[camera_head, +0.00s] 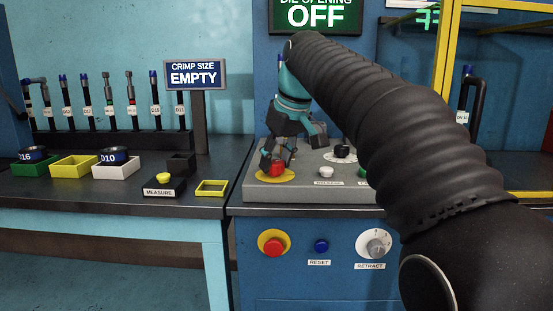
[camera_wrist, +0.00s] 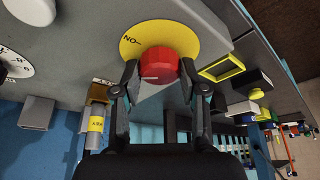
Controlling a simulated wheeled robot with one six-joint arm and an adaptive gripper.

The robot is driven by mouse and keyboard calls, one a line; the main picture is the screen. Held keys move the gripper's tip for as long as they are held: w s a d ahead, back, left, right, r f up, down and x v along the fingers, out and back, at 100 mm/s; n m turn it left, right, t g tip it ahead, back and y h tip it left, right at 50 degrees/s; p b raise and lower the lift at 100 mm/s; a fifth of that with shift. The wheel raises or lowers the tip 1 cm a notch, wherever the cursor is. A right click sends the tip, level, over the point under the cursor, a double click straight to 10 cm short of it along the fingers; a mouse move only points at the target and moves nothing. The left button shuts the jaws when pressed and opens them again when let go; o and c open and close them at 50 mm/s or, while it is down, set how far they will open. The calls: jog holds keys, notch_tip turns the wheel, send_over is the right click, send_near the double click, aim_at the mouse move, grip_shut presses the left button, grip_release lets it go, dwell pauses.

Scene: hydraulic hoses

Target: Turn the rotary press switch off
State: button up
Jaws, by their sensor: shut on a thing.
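The rotary press switch is a red knob (camera_head: 277,168) on a round yellow plate (camera_head: 262,177), on the grey control panel. My gripper (camera_head: 278,157) reaches down onto it from above and hides part of it. In the wrist view the red knob (camera_wrist: 157,62) sits between my fingertips (camera_wrist: 159,74), one on each side, and they are shut on it. A short white mark shows on the knob's near edge. The word ON shows upside down on the yellow plate (camera_wrist: 184,38), left of the knob. The sign (camera_head: 315,15) reads DIE OPENING OFF.
A white button (camera_head: 326,172) and a black knob (camera_head: 342,152) stand right of the switch. My arm covers the panel's right part. A red button (camera_head: 273,246), a blue button (camera_head: 321,246) and a RETRACT dial (camera_head: 374,244) are on the front below. A yellow frame (camera_head: 211,188) lies left.

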aim_at(329, 168)
jog(key=n, duration=0.2)
jog(key=n+g+y, duration=0.1)
jog(key=n, duration=0.2)
jog(key=shift+w+d+n+g, duration=0.1)
jog(key=shift+w+n+g, duration=0.05)
jog(key=shift+n+g, duration=0.15)
jog(key=shift+n+g+y, duration=0.4)
jog(key=shift+n+g, duration=0.4)
jog(key=shift+n, duration=1.3)
jog(key=o, duration=1.1)
jog(key=shift+o, duration=0.2)
jog(key=shift+d+r, duration=0.2)
jog(key=shift+r, duration=0.25)
jog(key=d, duration=1.2)
